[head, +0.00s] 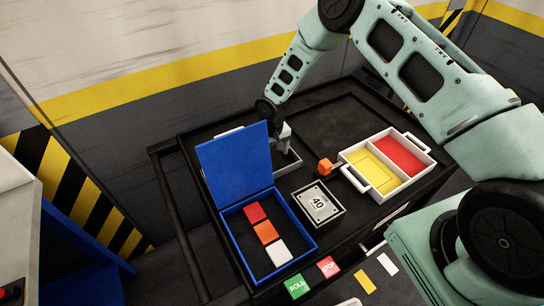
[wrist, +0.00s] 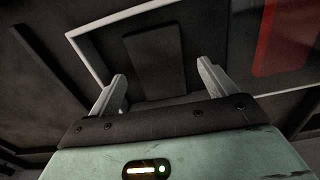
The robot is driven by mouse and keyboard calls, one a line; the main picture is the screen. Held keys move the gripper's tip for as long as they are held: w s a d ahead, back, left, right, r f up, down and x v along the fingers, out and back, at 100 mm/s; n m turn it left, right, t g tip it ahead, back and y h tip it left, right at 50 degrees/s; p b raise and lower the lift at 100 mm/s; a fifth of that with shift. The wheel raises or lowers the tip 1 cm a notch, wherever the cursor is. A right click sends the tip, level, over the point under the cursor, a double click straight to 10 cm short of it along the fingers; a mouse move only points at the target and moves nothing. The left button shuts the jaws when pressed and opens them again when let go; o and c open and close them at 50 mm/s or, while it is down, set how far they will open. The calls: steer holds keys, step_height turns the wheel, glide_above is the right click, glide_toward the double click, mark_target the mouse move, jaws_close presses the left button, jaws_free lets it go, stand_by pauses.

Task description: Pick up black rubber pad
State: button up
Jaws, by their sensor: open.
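A dark rectangular pad (wrist: 155,58), apparently the black rubber pad, lies inside a white-rimmed tray (wrist: 88,55) in the wrist view. My gripper (wrist: 161,78) is open, with one finger toward each side of the pad and nothing between them. The pad looks apart from both fingers; the height gap is unclear. In the head view my gripper (head: 284,147) points down over the tray (head: 287,163) behind the raised blue lid. I cannot make out the pad there; the lid and gripper hide much of the tray.
The blue box (head: 238,240) with its raised lid (head: 234,163) holds red, orange and white blocks. The black cart's back right (head: 345,122) is clear.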

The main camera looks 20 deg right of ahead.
steer(key=shift+f, duration=0.6)
steer(key=c, duration=0.9)
steer(key=shift+c, duration=0.2)
